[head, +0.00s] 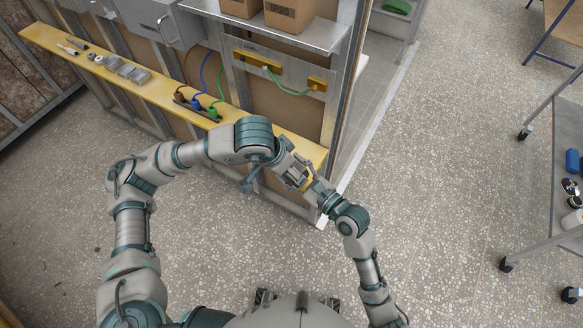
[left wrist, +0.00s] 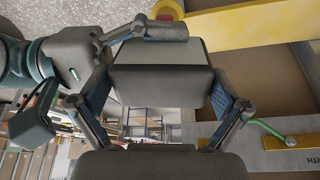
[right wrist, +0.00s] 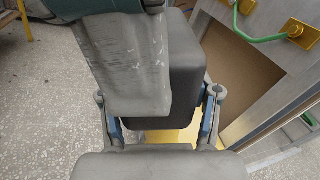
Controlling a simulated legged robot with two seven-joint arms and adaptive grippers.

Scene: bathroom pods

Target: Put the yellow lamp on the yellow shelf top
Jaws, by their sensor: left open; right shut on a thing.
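The yellow lamp (head: 307,183) is small and partly hidden between my two grippers in the head view. My right gripper (head: 312,187) is shut on it. A dark grey boxy body, which seems to be the lamp's, fills the middle of the left wrist view (left wrist: 160,85) and the right wrist view (right wrist: 187,85). My left gripper (head: 294,174) is open, with its fingers on either side of that body; I cannot tell whether they touch it. The yellow shelf top (head: 140,92) is a long narrow ledge along the wall frame, passing behind my left arm.
Several small parts (head: 125,70) lie on the shelf's left stretch. Brown, blue and green connectors (head: 196,104) with cables sit mid-shelf. A metal shelf (head: 262,25) with boxes is above. A wheeled cart (head: 567,150) stands right. Open speckled floor (head: 450,130) lies between.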

